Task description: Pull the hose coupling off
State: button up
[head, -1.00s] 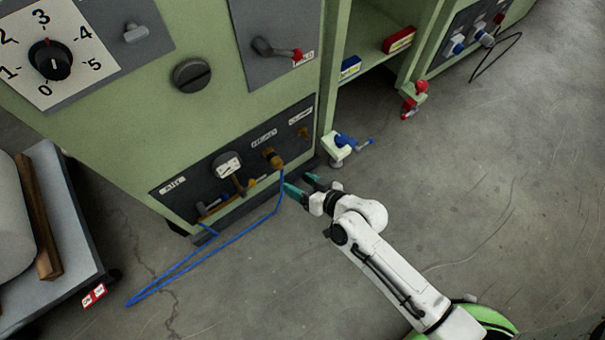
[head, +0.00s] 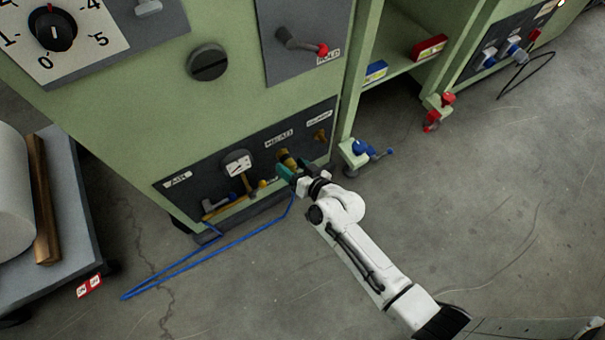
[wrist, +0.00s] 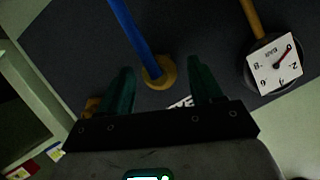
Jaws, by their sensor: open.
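The brass hose coupling (head: 288,160) sits on the dark air panel below a label. In the wrist view the coupling (wrist: 160,74) shows as a brass ring with the blue hose (wrist: 128,28) running from it. My gripper (head: 290,172) is at the panel, right in front of the coupling and partly hiding it. In the wrist view my gripper (wrist: 162,88) is open, its two green fingers apart on either side of the coupling. I cannot tell whether either finger touches it.
A pressure gauge (head: 238,163) is left of the coupling; another brass fitting (head: 320,136) is to its right. The blue hose (head: 215,249) loops over the floor. A cart (head: 75,215) is at left.

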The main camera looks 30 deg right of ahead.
jog(key=shift+w+f, duration=0.15)
jog(key=shift+w, duration=0.35)
jog(key=c, duration=1.1)
jog(key=shift+s, duration=0.6)
jog(key=shift+s, duration=0.1)
jog(key=shift+s, duration=0.35)
jog(key=shift+s, duration=0.35)
jog(key=shift+s, duration=0.35)
